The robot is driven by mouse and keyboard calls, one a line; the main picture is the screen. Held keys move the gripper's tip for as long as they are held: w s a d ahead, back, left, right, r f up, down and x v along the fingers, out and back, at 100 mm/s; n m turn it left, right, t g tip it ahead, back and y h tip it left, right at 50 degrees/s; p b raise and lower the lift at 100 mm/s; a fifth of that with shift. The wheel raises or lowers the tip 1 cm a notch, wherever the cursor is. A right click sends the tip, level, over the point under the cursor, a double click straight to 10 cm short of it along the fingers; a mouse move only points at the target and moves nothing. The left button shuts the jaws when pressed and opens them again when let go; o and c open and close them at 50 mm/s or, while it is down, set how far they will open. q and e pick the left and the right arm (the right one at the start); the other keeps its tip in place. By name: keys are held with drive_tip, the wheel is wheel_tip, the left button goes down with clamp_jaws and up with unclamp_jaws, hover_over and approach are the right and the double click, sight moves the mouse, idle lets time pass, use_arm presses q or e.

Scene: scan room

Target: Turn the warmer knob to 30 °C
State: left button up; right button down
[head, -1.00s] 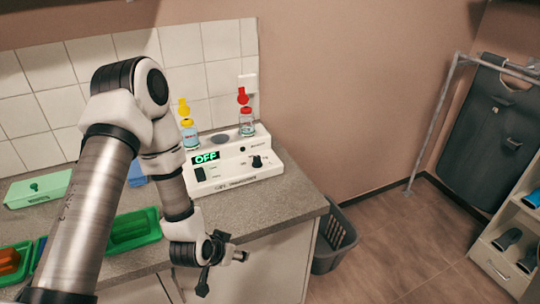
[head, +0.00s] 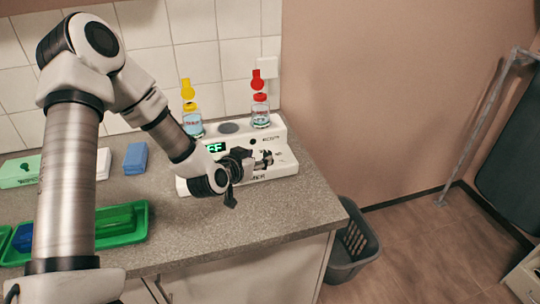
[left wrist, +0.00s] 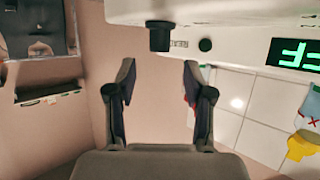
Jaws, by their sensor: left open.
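The white warmer (head: 284,168) stands on the counter against the tiled wall. Its green display (head: 216,147) is partly covered by my left arm; part of the display, upside down, also shows in the left wrist view (left wrist: 298,54). The black knob (left wrist: 159,36) shows in the left wrist view, just beyond and between my fingertips, apart from them. In the head view I cannot make the knob out behind the gripper. My left gripper (head: 266,160) is in front of the warmer's panel. It is open and empty in the left wrist view (left wrist: 158,72).
A yellow-topped bottle (head: 192,122) and a red-topped bottle (head: 260,112) stand on the warmer. Green trays (head: 143,232), a blue block (head: 135,158) and a light green box (head: 18,174) are on the counter to the left. A dark basket (head: 350,258) stands on the floor at right.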

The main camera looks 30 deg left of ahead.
sight(266, 154)
use_arm(q)
drive_tip(key=x, duration=0.7)
drive_tip(key=shift+s+d, duration=0.1)
drive_tip(key=shift+s, duration=0.1)
clamp_jaws()
